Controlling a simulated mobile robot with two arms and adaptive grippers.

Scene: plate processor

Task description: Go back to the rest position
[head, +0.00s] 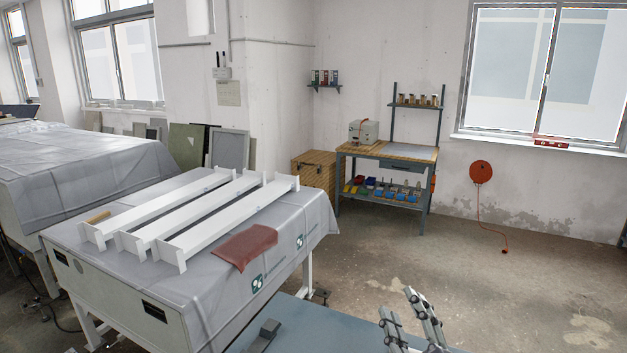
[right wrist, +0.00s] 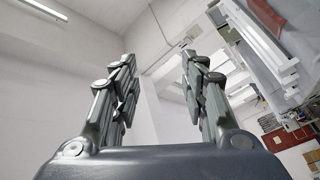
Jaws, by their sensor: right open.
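My right gripper (head: 408,311) shows at the bottom of the head view, right of centre, with its fingers pointing up. Its two fingers stand apart and hold nothing. In the right wrist view the same gripper (right wrist: 158,75) is open and empty, with walls and ceiling behind it. My left gripper is in neither view.
A covered machine (head: 190,295) under a grey sheet stands at left, with white beams (head: 195,222) and a red cloth (head: 245,246) on top. A blue-grey surface (head: 310,325) lies at the bottom. A workbench (head: 400,151) stands at the back. The floor (head: 500,290) at right is clear.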

